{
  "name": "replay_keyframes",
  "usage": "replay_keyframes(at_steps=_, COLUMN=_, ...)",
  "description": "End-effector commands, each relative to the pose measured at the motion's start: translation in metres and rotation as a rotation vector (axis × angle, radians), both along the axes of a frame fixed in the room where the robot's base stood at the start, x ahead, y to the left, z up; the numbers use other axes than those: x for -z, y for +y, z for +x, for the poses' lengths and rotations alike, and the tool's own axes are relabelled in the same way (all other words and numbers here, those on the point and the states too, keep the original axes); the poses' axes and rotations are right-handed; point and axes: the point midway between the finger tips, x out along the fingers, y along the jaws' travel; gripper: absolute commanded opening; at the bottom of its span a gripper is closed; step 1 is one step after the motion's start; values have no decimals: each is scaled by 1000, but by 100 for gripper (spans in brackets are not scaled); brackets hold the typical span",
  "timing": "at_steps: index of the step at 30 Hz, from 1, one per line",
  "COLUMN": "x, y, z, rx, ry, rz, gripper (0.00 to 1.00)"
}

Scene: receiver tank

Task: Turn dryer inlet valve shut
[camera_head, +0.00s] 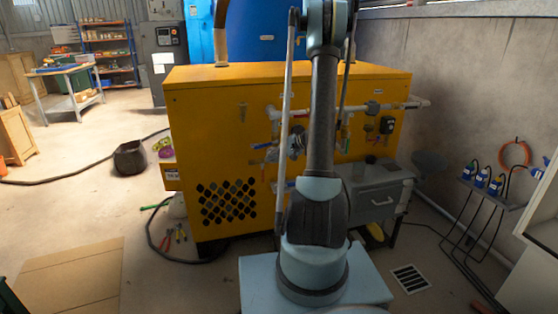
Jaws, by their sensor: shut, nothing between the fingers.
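The yellow cabinet (215,130) stands in the middle, with pipework and several small valves on its front. A blue valve handle (261,146) and a small red handle (263,171) show left of my arm. A grey fitting (296,141) sits on the pipes, partly covered by my arm. A horizontal pipe (395,105) runs to the right with a dark gauge or regulator (387,125) below it. I cannot tell which valve is the dryer inlet valve or how it is set. My arm rises in front of the cabinet and hides its middle. My gripper cannot be made out.
A grey box-like unit (375,190) stands low at the right front of the cabinet. A rack with blue bottles (482,180) is at the right. A black hose (70,180) and tools (175,237) lie on the floor at left. Open floor lies left.

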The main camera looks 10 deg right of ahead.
Motion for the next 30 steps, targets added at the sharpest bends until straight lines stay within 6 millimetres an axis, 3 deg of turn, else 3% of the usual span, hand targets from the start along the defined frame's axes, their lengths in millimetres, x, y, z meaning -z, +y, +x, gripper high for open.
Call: replay_keyframes(at_steps=30, x=2, y=-56, z=7, rx=9, ry=1, rz=-6, gripper=0)
